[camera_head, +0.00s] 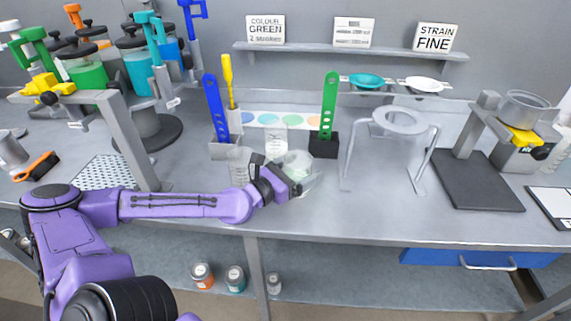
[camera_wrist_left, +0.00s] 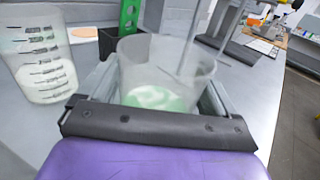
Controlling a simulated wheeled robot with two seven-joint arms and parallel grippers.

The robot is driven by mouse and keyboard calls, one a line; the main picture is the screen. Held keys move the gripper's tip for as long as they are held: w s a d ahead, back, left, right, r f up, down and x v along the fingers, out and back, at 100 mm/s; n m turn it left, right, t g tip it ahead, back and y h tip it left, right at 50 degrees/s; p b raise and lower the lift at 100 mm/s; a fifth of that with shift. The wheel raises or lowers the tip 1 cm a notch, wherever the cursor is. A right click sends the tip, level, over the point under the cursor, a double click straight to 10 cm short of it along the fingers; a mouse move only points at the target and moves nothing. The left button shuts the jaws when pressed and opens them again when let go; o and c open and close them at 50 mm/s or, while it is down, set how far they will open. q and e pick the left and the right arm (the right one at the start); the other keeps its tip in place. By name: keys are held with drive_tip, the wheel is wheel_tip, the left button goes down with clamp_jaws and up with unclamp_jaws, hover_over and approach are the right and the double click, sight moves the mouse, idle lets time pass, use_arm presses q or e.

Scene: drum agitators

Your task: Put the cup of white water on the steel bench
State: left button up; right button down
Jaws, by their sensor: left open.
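A clear cup (camera_head: 297,161) stands at the front middle of the steel bench (camera_head: 380,222). In the left wrist view the cup (camera_wrist_left: 160,68) holds a whitish, faintly green swirled liquid. My left gripper (camera_head: 306,184) is open, with its fingers on either side of this cup; in the left wrist view the gripper (camera_wrist_left: 160,95) shows the cup between the fingers. Whether the cup's base touches the bench is hidden. A graduated beaker (camera_head: 239,166) stands just left of it; the beaker also shows in the left wrist view (camera_wrist_left: 40,62), with white contents low inside. My right gripper is out of view.
Behind the cup stand a blue strainer handle (camera_head: 216,108) and a green one (camera_head: 329,104) in holders. A metal ring stand (camera_head: 399,122) is to the right, then a dark plate (camera_head: 478,180). The bench front right of the cup is clear.

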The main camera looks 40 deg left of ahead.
use_arm(q)
drive_tip(key=v, duration=0.9)
drive_tip(key=shift+s+f, duration=0.1)
drive_tip(key=shift+s, duration=0.15)
drive_tip(key=shift+s+a+r+p, duration=0.25)
drive_tip(key=shift+s+r+p, duration=0.15)
drive_tip(key=shift+p, duration=0.15)
drive_tip(key=shift+s+a+f+p, duration=0.1)
drive_tip(key=shift+s+f+p, duration=0.05)
drive_tip(key=shift+s+p, duration=0.4)
drive_tip(key=shift+s+f, duration=0.15)
